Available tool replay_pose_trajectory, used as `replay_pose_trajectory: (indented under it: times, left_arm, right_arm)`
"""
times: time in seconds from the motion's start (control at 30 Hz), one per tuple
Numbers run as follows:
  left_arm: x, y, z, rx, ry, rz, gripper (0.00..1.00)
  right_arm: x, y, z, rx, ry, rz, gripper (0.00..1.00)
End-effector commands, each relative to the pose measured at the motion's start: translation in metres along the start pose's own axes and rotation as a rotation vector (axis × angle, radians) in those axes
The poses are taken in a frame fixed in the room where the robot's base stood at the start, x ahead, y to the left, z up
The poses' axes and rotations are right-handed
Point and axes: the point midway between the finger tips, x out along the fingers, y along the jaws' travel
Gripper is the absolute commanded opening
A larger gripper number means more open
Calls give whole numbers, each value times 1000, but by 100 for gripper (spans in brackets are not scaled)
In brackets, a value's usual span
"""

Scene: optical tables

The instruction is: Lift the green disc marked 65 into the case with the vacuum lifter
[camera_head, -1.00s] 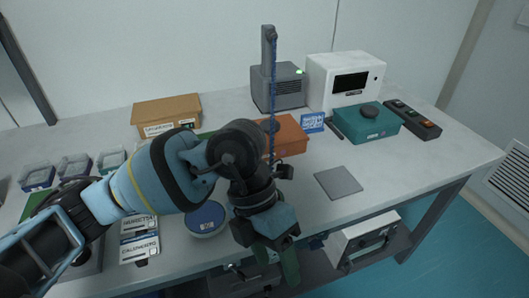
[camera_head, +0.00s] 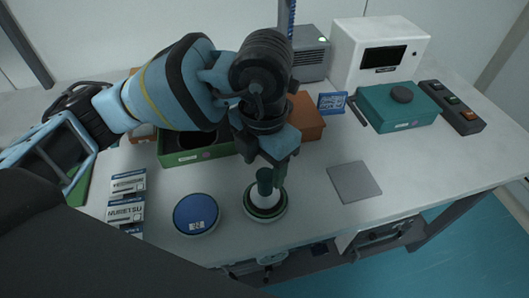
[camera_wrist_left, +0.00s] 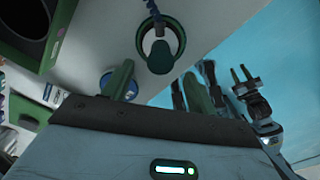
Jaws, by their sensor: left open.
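A disc with a green rim and pale top (camera_head: 265,210) sits near the table's front edge; its marking is not readable. A dark green handle (camera_head: 264,183) stands on it, and shows above the disc in the left wrist view (camera_wrist_left: 161,58). The open green case (camera_head: 190,157), with a dark round recess, is partly behind my left arm.
A blue disc (camera_head: 196,214) lies just left of the green-rimmed disc. Label cards (camera_head: 126,212) lie further left. A grey square plate (camera_head: 354,181), a teal box (camera_head: 398,108) and a switch strip (camera_head: 452,107) are on the right. Bare table lies around the grey plate.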

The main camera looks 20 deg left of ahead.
Motion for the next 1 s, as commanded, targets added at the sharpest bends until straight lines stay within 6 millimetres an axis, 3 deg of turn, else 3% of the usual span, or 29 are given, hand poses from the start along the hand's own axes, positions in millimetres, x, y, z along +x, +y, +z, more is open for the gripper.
replay_pose_trajectory:
  times: [0.2,0.4,0.8,1.0]
  left_arm:
    - [34,0,-1,1,3,-2,58]
    - [55,0,0,0,2,-2,58]
    - [62,0,0,1,0,-1,58]
    - [62,0,0,1,0,-1,34]
  right_arm:
    - [2,0,-2,0,4,0,36]
    - [5,1,-9,-2,19,1,36]
    - [6,1,-10,-1,21,1,36]
    - [4,0,-6,1,13,0,36]
